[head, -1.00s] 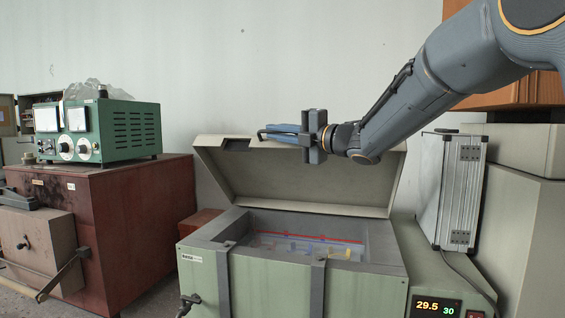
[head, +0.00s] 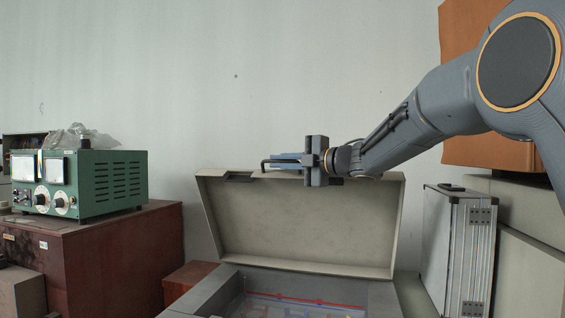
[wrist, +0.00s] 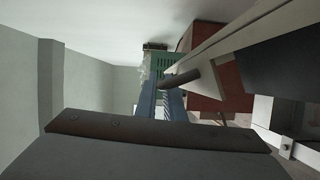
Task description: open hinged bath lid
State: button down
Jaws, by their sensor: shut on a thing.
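The beige bath lid (head: 305,225) stands raised on its rear edge, about upright, with its hollow inner side facing me. A dark bar handle (head: 266,163) runs along its upper edge. My gripper (head: 287,160) is at that upper edge, shut on the handle; its fingers hide most of the bar. In the wrist view the handle's dark end (wrist: 180,79) shows beside the blue finger, close to the lid edge (wrist: 240,40). The bath (head: 220,292) below is open, with a red bar and coloured items inside; its front is out of frame.
A green instrument (head: 105,180) sits on a reddish-brown cabinet (head: 110,250) at left. A silver case (head: 460,250) stands close to the right of the lid. The plain wall (head: 250,80) is behind, with free space above the lid.

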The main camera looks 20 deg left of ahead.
jog(key=shift+w+d+f, duration=0.1)
jog(key=shift+f, duration=0.1)
jog(key=c, duration=1.9)
grip_release()
jog(key=shift+o, duration=0.2)
jog(key=shift+r, duration=0.1)
jog(key=b+v, duration=0.4)
jog(key=v, duration=0.3)
jog(key=shift+s+d, duration=0.2)
jog(key=shift+d, duration=0.1)
jog(key=shift+d, duration=0.1)
